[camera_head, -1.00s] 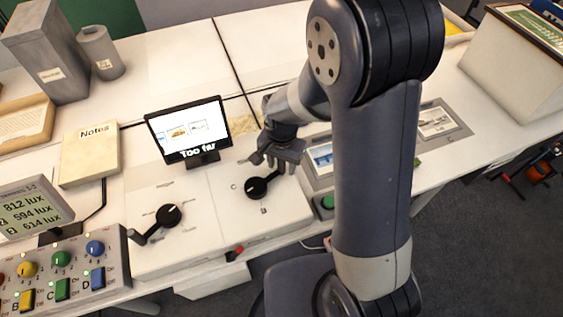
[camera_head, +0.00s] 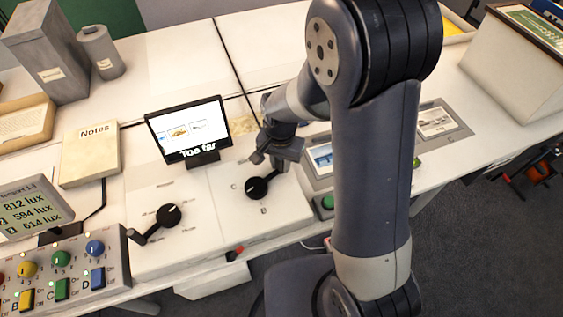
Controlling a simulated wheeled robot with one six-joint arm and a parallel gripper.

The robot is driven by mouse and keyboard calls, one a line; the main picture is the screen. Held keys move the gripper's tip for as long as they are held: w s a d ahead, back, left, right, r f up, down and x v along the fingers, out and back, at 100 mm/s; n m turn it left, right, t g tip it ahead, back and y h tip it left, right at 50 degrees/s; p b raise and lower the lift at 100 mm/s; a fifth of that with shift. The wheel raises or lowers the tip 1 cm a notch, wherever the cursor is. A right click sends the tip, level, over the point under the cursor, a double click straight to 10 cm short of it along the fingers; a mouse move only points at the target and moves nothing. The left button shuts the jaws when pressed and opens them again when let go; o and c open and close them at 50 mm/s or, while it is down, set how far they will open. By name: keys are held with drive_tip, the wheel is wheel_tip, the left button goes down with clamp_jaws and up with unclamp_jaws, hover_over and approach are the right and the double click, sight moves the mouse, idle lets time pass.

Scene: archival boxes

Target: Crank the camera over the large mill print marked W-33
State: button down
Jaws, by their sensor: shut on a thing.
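My gripper (camera_head: 279,154) is at the right crank (camera_head: 258,188), shut on the crank's handle, which it mostly hides. The crank is black, with a round hub on a white panel marked with letters such as C. The monitor (camera_head: 188,130) behind it shows small pictures in a row and the words "Too far". A framed print (camera_head: 321,156) lies right of my gripper, partly hidden by my arm. Another print (camera_head: 437,121) lies farther right in a grey frame. I cannot read W-33 on any of them.
A second black crank (camera_head: 168,214) stands on the left panel. A control box (camera_head: 70,270) with coloured knobs and a lux display (camera_head: 30,208) are at the lower left. The Notes book (camera_head: 90,153) lies left of the monitor. My arm hides part of the table's right side.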

drive_tip(key=n, duration=0.1)
drive_tip(key=w+a+n, duration=0.1)
drive_tip(key=n, duration=0.1)
drive_tip(key=shift+w+a, duration=0.25)
drive_tip(key=shift+a, duration=0.05)
drive_tip(key=a+n, duration=0.1)
drive_tip(key=w+a+n+b, duration=0.1)
drive_tip(key=n, duration=0.1)
drive_tip(key=shift+w+a+n, duration=0.15)
drive_tip(key=shift+a+n, duration=0.05)
drive_tip(key=shift+n, duration=0.1)
drive_tip(key=a+n, duration=0.2)
drive_tip(key=shift+w+n, duration=0.2)
drive_tip(key=shift+n, duration=0.1)
drive_tip(key=a+n, duration=0.2)
drive_tip(key=shift+a+n+b, duration=0.1)
drive_tip(key=shift+n+b, duration=0.3)
drive_tip(key=shift+s+a, duration=0.1)
drive_tip(key=shift+a, duration=0.45)
drive_tip(key=shift+s, duration=0.1)
drive_tip(key=c, duration=1.3)
unclamp_jaws()
